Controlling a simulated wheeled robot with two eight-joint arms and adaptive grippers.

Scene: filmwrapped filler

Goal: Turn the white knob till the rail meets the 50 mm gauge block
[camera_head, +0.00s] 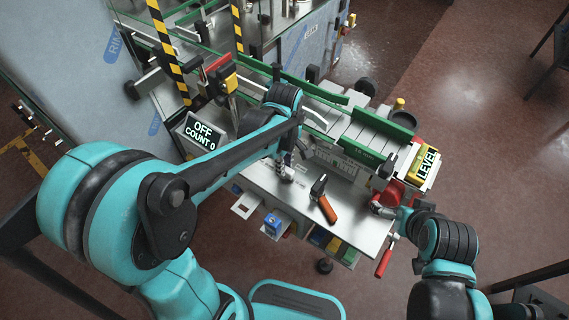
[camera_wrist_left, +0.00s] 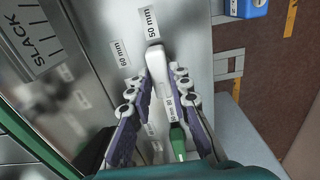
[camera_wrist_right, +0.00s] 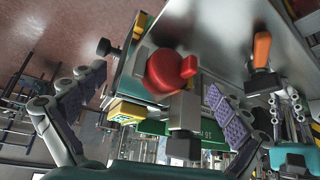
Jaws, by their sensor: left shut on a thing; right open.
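My left gripper (camera_head: 285,170) is low over the metal bench top. In the left wrist view its fingers (camera_wrist_left: 162,78) are shut on a pale block (camera_wrist_left: 154,64) beside the "50 mm" label. A "60 mm" label lies to the left. My right gripper (camera_head: 380,208) is open at the bench's right end. In the right wrist view its spread fingers (camera_wrist_right: 157,80) are either side of a red round knob (camera_wrist_right: 165,72), with no contact visible. Green rails (camera_head: 378,133) run along the machine behind the bench. I cannot make out a white knob.
A red crank handle (camera_head: 383,262) hangs off the front right. A display (camera_head: 201,131) reads "OFF COUNT 0"; a yellow "LEVEL" sign (camera_head: 426,164) is at right. A blue box (camera_head: 272,224) stands at the front edge.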

